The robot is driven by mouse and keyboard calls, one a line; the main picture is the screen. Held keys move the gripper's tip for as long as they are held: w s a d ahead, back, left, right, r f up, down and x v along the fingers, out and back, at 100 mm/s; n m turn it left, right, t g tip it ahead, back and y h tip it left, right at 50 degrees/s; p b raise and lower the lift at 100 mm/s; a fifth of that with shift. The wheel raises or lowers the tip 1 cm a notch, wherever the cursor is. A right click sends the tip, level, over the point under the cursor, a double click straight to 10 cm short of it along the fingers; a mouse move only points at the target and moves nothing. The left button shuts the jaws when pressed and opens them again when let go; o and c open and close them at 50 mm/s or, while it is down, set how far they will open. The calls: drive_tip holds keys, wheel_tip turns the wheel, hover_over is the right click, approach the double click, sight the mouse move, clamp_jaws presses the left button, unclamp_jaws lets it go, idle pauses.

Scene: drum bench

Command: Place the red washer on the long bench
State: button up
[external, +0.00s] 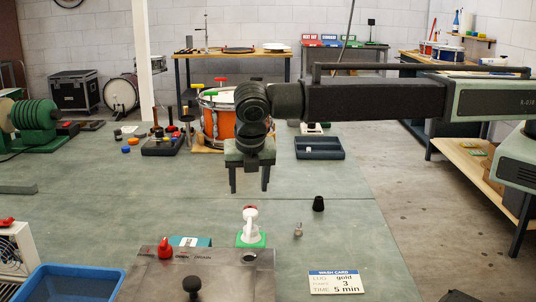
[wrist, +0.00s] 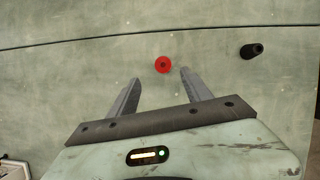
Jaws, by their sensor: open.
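The red washer (wrist: 158,66) lies flat on the green-grey bench top in the wrist view, just beyond and between my fingertips, below the seam. In the external view it is not clear; a small red patch shows at the top of a white bottle. My gripper (external: 249,190) points down above the green-grey bench (external: 330,245). In the wrist view my gripper (wrist: 160,80) has its fingers wide apart with nothing between them. A wooden-topped bench (external: 275,55) stands at the back; which bench is the long one, I cannot tell.
A black tapered piece (external: 318,203) stands right of my gripper. The white bottle (external: 250,222) stands on a green base in front. A blue bin (external: 70,283), a grey tray (external: 318,147) and an orange drum (external: 217,125) are around. The bench's left middle is fairly clear.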

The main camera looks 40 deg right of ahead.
drive_tip(key=b+x, duration=0.2)
drive_tip(key=shift+a+f+b, duration=0.1)
drive_tip(key=shift+f+b, duration=0.2)
drive_tip(key=shift+f, duration=0.25)
drive_tip(key=b+x, duration=0.5)
drive_tip(key=shift+s+d+f, duration=0.1)
drive_tip(key=shift+s+d, duration=0.1)
drive_tip(key=shift+d, duration=0.05)
drive_tip(key=shift+r, duration=0.2)
clamp_jaws()
